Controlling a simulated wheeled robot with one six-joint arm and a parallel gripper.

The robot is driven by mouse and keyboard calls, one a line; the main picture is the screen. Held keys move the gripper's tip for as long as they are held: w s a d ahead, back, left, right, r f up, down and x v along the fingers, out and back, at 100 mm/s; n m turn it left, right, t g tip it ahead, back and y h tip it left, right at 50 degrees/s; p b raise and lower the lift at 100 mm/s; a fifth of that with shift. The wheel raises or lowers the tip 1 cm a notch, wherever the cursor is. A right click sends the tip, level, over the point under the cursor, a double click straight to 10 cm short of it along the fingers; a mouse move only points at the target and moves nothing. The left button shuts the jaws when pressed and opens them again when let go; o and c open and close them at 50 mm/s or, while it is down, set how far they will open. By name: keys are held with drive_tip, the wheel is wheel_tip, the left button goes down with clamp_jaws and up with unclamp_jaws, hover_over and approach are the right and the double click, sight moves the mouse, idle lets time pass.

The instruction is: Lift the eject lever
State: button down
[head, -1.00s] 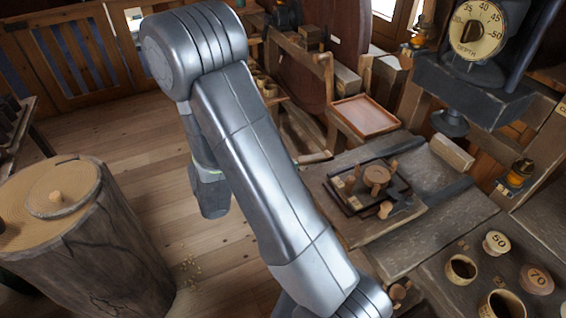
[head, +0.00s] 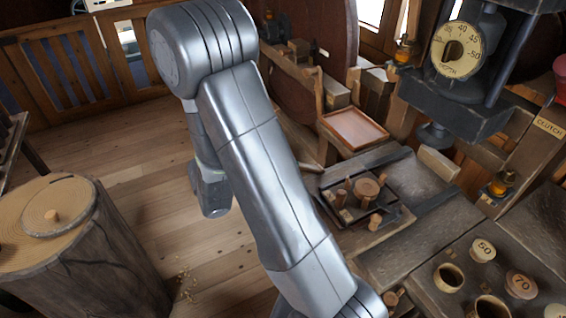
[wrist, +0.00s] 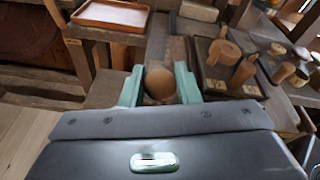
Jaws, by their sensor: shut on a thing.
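In the wrist view my gripper (wrist: 160,88) points forward with its two green fingers on either side of a round wooden knob (wrist: 160,80). The fingers are shut on this knob, which looks like the end of the eject lever. The rest of the lever is hidden behind the knob. To the right of the fingers a dark fixture (wrist: 207,84) holds a wooden spool (wrist: 222,52) and upright pegs (wrist: 243,72). The spool also shows in the head view (head: 367,187). In the head view my arm hides the gripper and the knob.
An empty wooden tray (head: 354,130) sits behind the fixture. A depth dial (head: 457,51) on a dark press stands at the back right. A stump (head: 75,260) stands left, beside open floor.

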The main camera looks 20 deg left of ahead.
drive_tip(key=shift+r, duration=0.1)
drive_tip(key=c, duration=1.1)
unclamp_jaws()
drive_tip(key=b+v, duration=0.2)
drive_tip(key=v, duration=1.1)
drive_tip(key=shift+s+a, duration=0.25)
drive_tip(key=shift+s, duration=0.1)
drive_tip(key=p+x, duration=0.2)
drive_tip(key=x, duration=1.2)
